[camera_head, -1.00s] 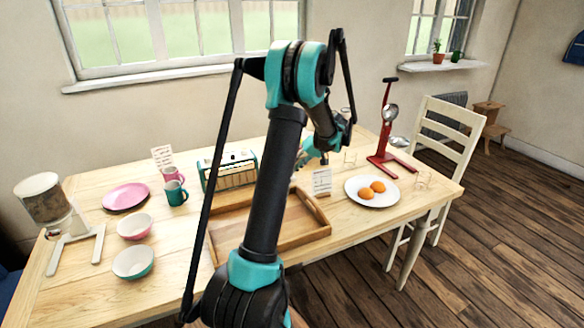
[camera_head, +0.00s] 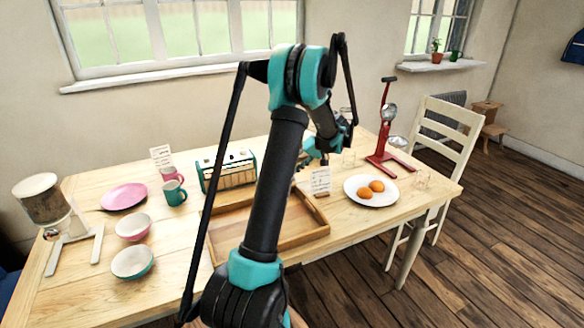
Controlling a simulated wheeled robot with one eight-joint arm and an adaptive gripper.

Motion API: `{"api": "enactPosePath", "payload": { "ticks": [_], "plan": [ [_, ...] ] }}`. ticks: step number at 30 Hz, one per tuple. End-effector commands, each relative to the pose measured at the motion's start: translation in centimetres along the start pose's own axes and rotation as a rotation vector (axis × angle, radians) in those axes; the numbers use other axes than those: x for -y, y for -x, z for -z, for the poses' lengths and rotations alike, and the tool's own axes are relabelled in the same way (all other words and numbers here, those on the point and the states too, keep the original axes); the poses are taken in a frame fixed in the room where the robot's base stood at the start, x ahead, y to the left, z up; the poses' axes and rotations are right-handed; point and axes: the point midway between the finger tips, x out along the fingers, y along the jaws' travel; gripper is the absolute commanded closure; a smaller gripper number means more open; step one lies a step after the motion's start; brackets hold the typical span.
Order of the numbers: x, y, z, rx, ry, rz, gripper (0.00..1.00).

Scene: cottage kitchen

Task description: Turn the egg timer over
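I cannot make out the egg timer for certain; it may be behind my arm or too small to tell. My gripper (camera_head: 318,159) is low over the back part of the table, behind the upright card and left of a small clear glass object (camera_head: 348,159). My arm and the card cover much of it, so its fingers and anything between them do not show clearly.
On the wooden table stand a tray (camera_head: 312,237), a card (camera_head: 320,181), a plate with two eggs (camera_head: 371,203), a red stand (camera_head: 383,160), a toaster (camera_head: 216,176), mugs, bowls (camera_head: 132,261), a pink plate (camera_head: 124,196) and a dispenser (camera_head: 40,200). Bare wood shows at front left.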

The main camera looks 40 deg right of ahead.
Motion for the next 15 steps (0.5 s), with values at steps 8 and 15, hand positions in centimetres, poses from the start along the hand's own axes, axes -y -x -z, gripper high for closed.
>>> {"api": "enactPosePath", "payload": {
  "ticks": [8,15],
  "plan": [
    [0.0,0.9,0.0,0.0,-0.001,0.0,0.58],
    [-0.1,5.3,0.0,-0.002,-0.002,-0.001,0.58]
  ]
}}
